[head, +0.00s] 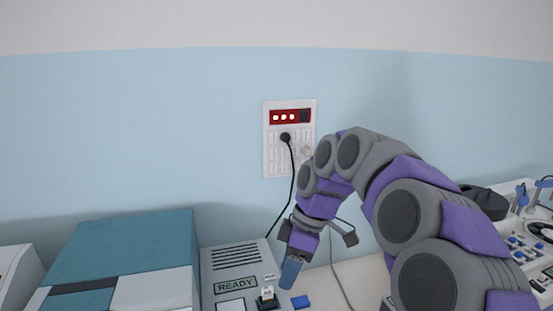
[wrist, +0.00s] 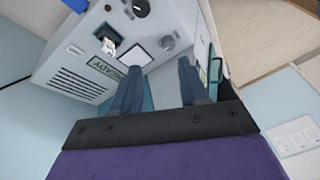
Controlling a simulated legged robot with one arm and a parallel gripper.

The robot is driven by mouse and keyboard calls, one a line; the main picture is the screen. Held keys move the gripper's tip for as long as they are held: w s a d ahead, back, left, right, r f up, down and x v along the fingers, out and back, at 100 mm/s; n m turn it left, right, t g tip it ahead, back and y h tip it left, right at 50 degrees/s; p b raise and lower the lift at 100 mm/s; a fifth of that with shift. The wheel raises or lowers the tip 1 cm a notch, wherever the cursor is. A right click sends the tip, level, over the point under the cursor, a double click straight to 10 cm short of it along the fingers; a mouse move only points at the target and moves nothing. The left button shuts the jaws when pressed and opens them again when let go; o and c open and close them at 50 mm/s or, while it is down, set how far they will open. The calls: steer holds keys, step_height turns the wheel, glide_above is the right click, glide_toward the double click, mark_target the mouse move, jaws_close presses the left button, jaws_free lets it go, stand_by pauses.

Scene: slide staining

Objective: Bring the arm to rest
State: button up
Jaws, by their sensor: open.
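My arm, purple and grey, reaches up from the lower right in the head view and bends down over the bench. My gripper (head: 290,272) points down beside the grey machine (head: 237,258) with the READY label. In the wrist view my gripper (wrist: 160,85) shows two blue-grey fingers, spread apart with nothing between them. The machine (wrist: 75,65) lies beyond the fingertips there, with its knobs and a small slot holding a pale piece. I cannot tell how far the fingertips are from it.
A teal and white box (head: 130,245) stands left of the machine. A small blue block (head: 300,301) lies right of it. A wall outlet panel (head: 289,140) has a black cord hanging down. A white equipment tray (head: 525,240) with blue parts is at the right.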

steer(key=s+d+f+m+h+b, duration=0.1)
steer(key=s+f+m, duration=0.4)
steer(key=s, duration=0.5)
steer(key=s+d+f+m+h+b, duration=0.1)
steer(key=s+d+f+m+b, duration=0.2)
steer(key=s+d+f+m, duration=0.3)
steer(key=s+d+f+m+h+b, duration=0.1)
steer(key=s+d+f+m, duration=0.3)
steer(key=s+f, duration=0.4)
steer(key=s+m+b, duration=0.1)
steer(key=s, duration=0.5)
steer(key=shift+s+d+f+h+b, duration=0.15)
steer(key=shift+s+f+h+b, duration=0.05)
steer(key=shift+s+h+b, duration=0.1)
